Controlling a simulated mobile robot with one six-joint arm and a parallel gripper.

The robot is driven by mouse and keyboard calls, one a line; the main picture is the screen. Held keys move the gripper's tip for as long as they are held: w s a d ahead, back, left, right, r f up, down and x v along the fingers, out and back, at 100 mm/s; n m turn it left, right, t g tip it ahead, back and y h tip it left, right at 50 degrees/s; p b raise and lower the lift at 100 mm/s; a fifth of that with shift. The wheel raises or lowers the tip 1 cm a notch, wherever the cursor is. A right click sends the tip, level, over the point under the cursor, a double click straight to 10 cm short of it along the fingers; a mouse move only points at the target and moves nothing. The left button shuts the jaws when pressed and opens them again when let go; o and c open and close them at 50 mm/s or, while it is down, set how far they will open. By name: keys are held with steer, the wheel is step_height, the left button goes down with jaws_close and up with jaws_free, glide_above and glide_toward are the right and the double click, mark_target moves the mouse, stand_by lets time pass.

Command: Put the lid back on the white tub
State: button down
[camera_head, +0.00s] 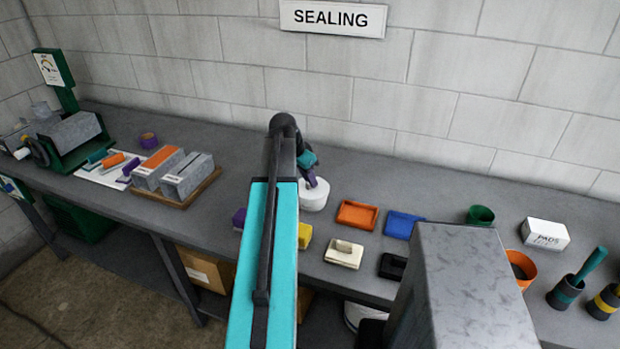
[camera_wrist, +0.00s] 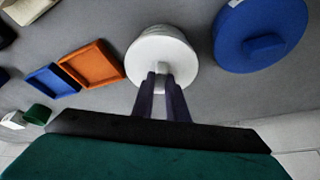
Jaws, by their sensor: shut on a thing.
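The white tub (camera_head: 314,197) stands on the grey bench near the wall, just right of my arm. Its round white lid (camera_wrist: 160,47) shows from above in the wrist view, with a small block-like knob on it. My gripper (camera_wrist: 160,78) is shut on the lid's knob; it also shows above the tub in the head view (camera_head: 308,176). The lid is at the tub's top, roughly lined up with it. I cannot tell whether it rests fully on the rim; the lid and fingers hide the opening.
A blue round lidded tub (camera_wrist: 262,35) stands nearby. Orange (camera_head: 357,215) and blue (camera_head: 404,224) trays lie to the right. Also on the bench are a cream block (camera_head: 344,253), a green cup (camera_head: 480,215) and a white PADS box (camera_head: 545,233). Grey boxes (camera_head: 187,176) stand left.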

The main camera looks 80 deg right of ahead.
stand_by(0.8)
steer(key=c, duration=1.2)
jaws_free()
steer(key=shift+r, duration=0.15)
steer(key=shift+r+p, duration=1.85)
steer(key=shift+r, duration=1.45)
jaws_close()
steer(key=shift+f+b, duration=1.35)
steer(key=shift+f, duration=1.15)
